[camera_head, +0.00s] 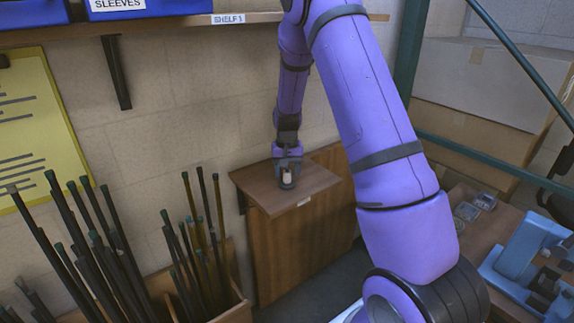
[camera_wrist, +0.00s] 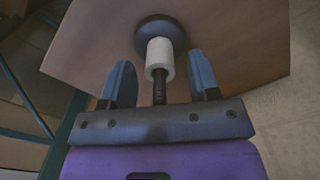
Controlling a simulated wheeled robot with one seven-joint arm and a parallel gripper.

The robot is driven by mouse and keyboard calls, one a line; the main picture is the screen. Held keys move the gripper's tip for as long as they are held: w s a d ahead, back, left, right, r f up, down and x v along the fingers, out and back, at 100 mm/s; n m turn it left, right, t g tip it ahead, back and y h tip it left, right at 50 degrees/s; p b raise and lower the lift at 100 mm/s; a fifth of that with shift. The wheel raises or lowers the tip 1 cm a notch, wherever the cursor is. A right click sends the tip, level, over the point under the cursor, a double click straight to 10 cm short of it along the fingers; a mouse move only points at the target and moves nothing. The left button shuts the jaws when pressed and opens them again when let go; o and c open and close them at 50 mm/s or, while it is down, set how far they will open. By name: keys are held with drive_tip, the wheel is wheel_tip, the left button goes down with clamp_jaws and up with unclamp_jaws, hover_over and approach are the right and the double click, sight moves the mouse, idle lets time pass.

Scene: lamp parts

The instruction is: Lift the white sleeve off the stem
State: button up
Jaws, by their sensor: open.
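The white sleeve (camera_wrist: 159,57) sits around the dark threaded stem (camera_wrist: 159,92), close to the round dark base (camera_wrist: 160,31) in the wrist view. The base stands on a small brown wooden surface (camera_head: 318,178). My gripper (camera_wrist: 162,80) is open, with one blue finger on each side of the sleeve and stem. Gaps show between the fingers and the sleeve, so it is not gripped. In the head view the sleeve (camera_head: 287,176) is a small pale spot under my gripper (camera_head: 288,166), and the stem is hidden there.
Bins of dark rods (camera_head: 190,235) stand at the left of the wooden surface. A shelf (camera_head: 150,27) with blue bins (camera_head: 140,8) runs above. Cardboard boxes (camera_head: 480,85) and a green metal frame (camera_head: 405,50) are at the right. The wooden surface around the base is clear.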

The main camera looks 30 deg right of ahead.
clamp_jaws()
idle(0.4)
drive_tip(key=shift+r, duration=0.65)
drive_tip(key=shift+r, duration=1.95)
drive_tip(key=shift+r, duration=0.1)
drive_tip(key=shift+r, duration=1.9)
drive_tip(key=shift+r, duration=0.15)
drive_tip(key=shift+r, duration=0.6)
